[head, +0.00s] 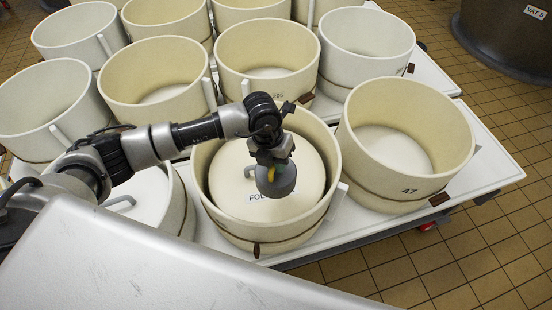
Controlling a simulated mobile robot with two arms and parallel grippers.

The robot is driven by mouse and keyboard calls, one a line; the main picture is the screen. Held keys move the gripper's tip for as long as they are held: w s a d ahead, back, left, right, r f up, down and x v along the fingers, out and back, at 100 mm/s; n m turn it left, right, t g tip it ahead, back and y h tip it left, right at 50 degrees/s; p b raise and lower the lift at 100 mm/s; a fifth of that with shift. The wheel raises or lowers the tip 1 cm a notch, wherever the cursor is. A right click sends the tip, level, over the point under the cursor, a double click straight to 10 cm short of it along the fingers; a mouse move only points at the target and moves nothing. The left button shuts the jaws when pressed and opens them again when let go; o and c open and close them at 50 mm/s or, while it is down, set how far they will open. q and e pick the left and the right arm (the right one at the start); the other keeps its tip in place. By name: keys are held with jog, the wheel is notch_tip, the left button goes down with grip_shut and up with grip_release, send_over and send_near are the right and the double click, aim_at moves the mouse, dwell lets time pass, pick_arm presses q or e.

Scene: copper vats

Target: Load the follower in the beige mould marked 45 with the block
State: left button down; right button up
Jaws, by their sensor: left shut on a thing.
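A beige round mould (256,240) stands at the front centre of the white table; no number is readable on it. Inside it lies a pale round follower (240,190) with partly hidden dark lettering starting "FOL" and a small grey handle at its left. My left gripper (272,163) is over the right part of the follower, pointing down and shut on a grey rounded block (277,182). The block covers part of the follower; I cannot tell whether it touches it. My right gripper is not in view.
A beige mould marked 47 (405,190) stands close at the right, empty. Several white and beige moulds crowd behind and to the left. A follower in the left mould (140,190) is partly behind my arm. A dark vat marked VAT 5 (510,35) stands at top right, beyond open tiled floor (440,270).

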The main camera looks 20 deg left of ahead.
pick_arm(q)
notch_tip(320, 180, down, 10)
jog(key=b, duration=0.8)
jog(key=shift+f+b, duration=0.55)
jog(key=shift+f, duration=0.25)
dwell(1.5)
jog(key=c, duration=1.1)
grip_release()
jog(key=shift+o, duration=0.2)
jog(key=shift+s+f, duration=0.1)
jog(key=shift+f, duration=0.05)
jog(key=shift+r+p, duration=2.6)
jog(key=shift+r, duration=1.05)
jog(key=shift+f, duration=0.1)
